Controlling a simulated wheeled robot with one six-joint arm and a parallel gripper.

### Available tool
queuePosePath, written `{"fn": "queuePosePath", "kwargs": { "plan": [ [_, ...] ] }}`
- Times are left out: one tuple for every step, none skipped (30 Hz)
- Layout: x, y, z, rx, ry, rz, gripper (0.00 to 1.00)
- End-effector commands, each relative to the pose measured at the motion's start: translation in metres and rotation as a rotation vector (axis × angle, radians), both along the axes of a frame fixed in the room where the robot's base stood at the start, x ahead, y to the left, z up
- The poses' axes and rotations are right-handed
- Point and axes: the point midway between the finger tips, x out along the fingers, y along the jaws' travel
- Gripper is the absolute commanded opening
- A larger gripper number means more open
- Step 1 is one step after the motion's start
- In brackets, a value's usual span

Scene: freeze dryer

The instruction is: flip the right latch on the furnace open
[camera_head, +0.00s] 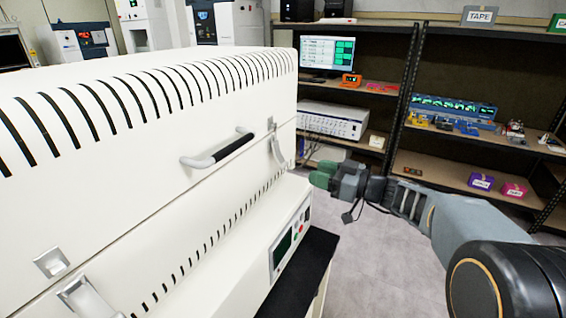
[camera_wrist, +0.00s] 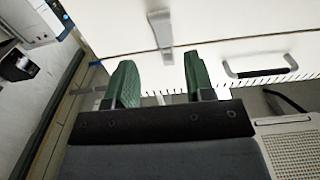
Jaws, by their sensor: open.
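The white furnace (camera_head: 140,170) with slotted vents fills the left of the head view. Its right latch (camera_head: 277,145) is a small metal lever on the front, to the right of the handle (camera_head: 218,151). In the wrist view the latch (camera_wrist: 161,30) lies ahead of and between the green fingers, apart from them, with the handle (camera_wrist: 262,66) to its right. My gripper (camera_head: 322,175) is empty and open, to the right of and a little below the latch. In the wrist view the open fingers (camera_wrist: 158,82) touch nothing that I can see.
The left latch (camera_head: 85,298) and a control panel (camera_head: 290,237) are on the furnace front. A dark ledge (camera_head: 302,275) juts out below. Shelves (camera_head: 455,165) with equipment stand behind. Open floor (camera_head: 375,255) lies to the right of the furnace.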

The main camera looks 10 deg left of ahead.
Motion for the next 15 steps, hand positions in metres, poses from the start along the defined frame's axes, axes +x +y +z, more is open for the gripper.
{"fn": "queuePosePath", "kwargs": {
  "plan": [
    [0.003, 0.011, 0.004, 0.000, 0.002, 0.005, 0.49],
    [0.005, 0.016, 0.004, 0.000, 0.002, 0.005, 0.49],
    [0.007, 0.024, 0.003, -0.001, 0.004, 0.005, 0.49],
    [0.009, 0.030, 0.003, -0.001, 0.004, 0.004, 0.49],
    [0.011, 0.035, 0.004, -0.001, 0.003, 0.004, 0.49],
    [0.014, 0.043, 0.004, -0.002, 0.004, 0.004, 0.49],
    [0.016, 0.048, 0.003, -0.001, 0.003, 0.004, 0.49],
    [0.017, 0.053, 0.003, -0.002, 0.005, 0.003, 0.49],
    [0.020, 0.060, 0.003, -0.002, 0.005, 0.003, 0.49],
    [0.021, 0.065, 0.003, -0.002, 0.004, 0.003, 0.49],
    [0.023, 0.069, 0.003, -0.001, 0.003, 0.002, 0.49],
    [0.025, 0.075, 0.003, -0.003, 0.004, 0.002, 0.49],
    [0.026, 0.079, 0.002, -0.002, 0.005, 0.003, 0.49],
    [0.027, 0.082, 0.002, -0.002, 0.004, 0.002, 0.49],
    [0.030, 0.086, 0.003, -0.002, 0.004, 0.001, 0.49]
  ]
}}
